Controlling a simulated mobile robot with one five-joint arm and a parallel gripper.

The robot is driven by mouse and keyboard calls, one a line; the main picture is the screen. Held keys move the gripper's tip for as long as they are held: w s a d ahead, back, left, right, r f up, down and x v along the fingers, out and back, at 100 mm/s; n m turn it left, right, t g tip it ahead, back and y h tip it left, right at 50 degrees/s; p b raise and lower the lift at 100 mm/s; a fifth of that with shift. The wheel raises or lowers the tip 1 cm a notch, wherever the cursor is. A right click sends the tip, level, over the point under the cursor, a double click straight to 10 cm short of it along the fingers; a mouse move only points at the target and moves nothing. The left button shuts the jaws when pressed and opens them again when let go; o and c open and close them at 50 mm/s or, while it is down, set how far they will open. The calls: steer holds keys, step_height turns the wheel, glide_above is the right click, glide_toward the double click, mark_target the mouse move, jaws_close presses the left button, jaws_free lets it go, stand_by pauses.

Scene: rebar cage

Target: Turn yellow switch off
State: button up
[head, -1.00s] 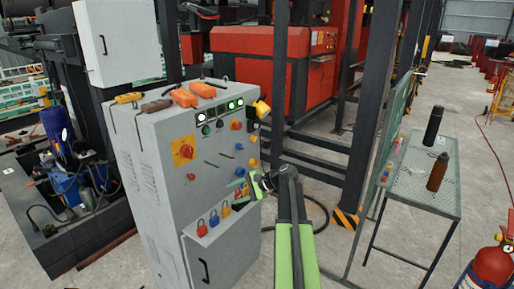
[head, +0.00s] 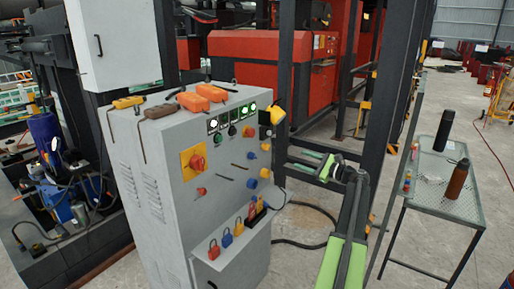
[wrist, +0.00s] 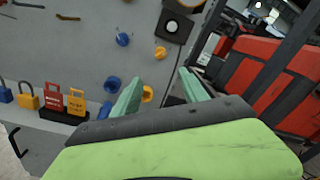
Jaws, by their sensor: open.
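The grey control cabinet (head: 160,190) stands at centre left. Its front carries a large red rotary switch on a yellow plate (head: 194,162) and small knobs. A small yellow knob (head: 265,173) sits near the panel's right edge; it seems to be the lower yellow knob (wrist: 147,94) in the wrist view, partly hidden by my left finger. Another yellow knob (wrist: 160,53) sits above it. My gripper (head: 325,168) is right of the cabinet, apart from the panel in the head view. In the wrist view my gripper (wrist: 160,82) is open and empty, its fingers pointing toward the panel's right edge.
Blue knobs (wrist: 123,40) lie close to the yellow ones. Several padlocks (head: 232,237) stand on a ledge below. A black box with a yellow top (head: 273,118) juts from the cabinet's right side. A dark post (head: 375,130) and a mesh table (head: 430,185) stand right.

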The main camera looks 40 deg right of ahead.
mark_target(266, 147)
steer(key=w+a, duration=0.2)
steer(key=w, duration=1.5)
steer(key=shift+w+a, duration=0.3)
steer(key=shift+w, duration=0.05)
steer(key=shift+r, duration=0.1)
steer(key=shift+c, duration=0.2)
jaws_close()
